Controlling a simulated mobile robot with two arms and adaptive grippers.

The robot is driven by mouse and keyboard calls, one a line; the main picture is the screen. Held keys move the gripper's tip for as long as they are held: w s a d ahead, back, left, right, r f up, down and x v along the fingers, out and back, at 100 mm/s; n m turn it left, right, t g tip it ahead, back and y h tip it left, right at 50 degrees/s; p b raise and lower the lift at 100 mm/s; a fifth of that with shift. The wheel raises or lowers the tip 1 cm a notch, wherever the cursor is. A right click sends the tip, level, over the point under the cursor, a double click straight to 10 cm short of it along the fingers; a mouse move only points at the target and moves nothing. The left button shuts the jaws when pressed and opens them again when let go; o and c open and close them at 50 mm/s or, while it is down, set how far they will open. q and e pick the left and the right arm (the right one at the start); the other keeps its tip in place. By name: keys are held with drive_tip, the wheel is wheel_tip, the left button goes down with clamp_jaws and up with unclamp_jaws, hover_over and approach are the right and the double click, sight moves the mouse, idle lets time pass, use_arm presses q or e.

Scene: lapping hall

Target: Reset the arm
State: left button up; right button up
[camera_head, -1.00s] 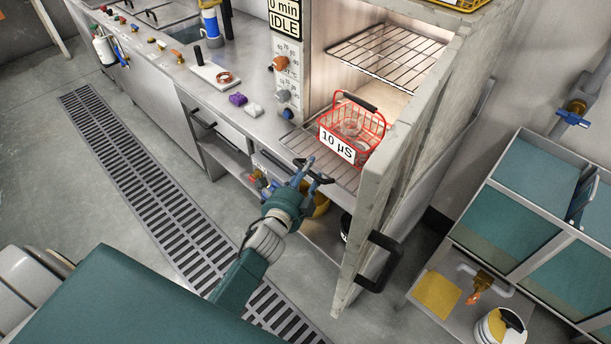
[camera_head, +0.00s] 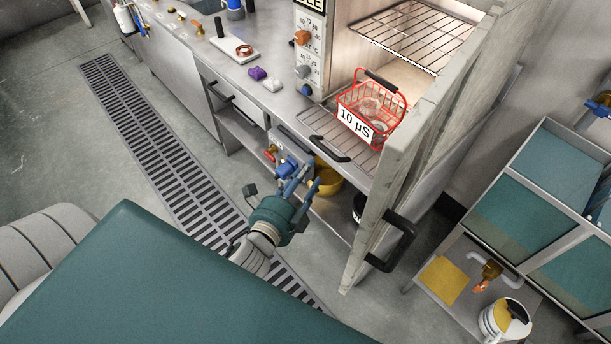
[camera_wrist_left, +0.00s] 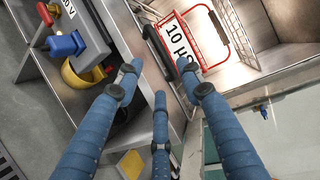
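My left gripper (camera_head: 298,184) is open and empty in front of the cabinet, over the floor side of the bench. In the left wrist view its blue fingers (camera_wrist_left: 160,82) stand spread apart with nothing between them. A red wire basket (camera_head: 372,108) with a "10 µS" label sits on the lower wire rack (camera_head: 318,122) of the open oven, above and right of the gripper. The basket also shows beyond the fingers in the left wrist view (camera_wrist_left: 181,42). The rack's black handle (camera_head: 328,153) is clear of the fingers. My right gripper is out of view.
The open oven door (camera_head: 385,190) with its black handle (camera_head: 392,243) stands right of the gripper. A yellow bowl (camera_head: 328,178) and blue valve (camera_head: 287,168) lie just behind it under the bench. The floor by the drain grate (camera_head: 165,165) is clear.

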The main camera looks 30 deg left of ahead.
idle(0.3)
use_arm(q)
drive_tip(key=s+d+f+n+g+h, duration=0.15)
drive_tip(key=s+f+n+g, duration=0.35)
drive_tip(key=f, duration=1.1)
drive_tip(key=s+d+f+n+g+y, duration=0.15)
drive_tip(key=s+f, duration=0.55)
drive_tip(key=f, duration=0.8)
drive_tip(key=s+f+n+g, duration=0.2)
drive_tip(key=s+f, duration=0.4)
drive_tip(key=s, duration=0.3)
drive_tip(key=s+a+f+n+g, duration=0.1)
drive_tip(key=s+f+n+g, duration=0.2)
drive_tip(key=s+f, duration=0.3)
drive_tip(key=s+a+f+n+g, duration=0.1)
drive_tip(key=s+f+n+g, duration=0.2)
drive_tip(key=s, duration=1.1)
wheel_tip(320, 180, down, 3)
drive_tip(key=shift+a+r+n+h, duration=0.15)
drive_tip(key=shift+n+h, duration=0.25)
drive_tip(key=shift+n, duration=0.25)
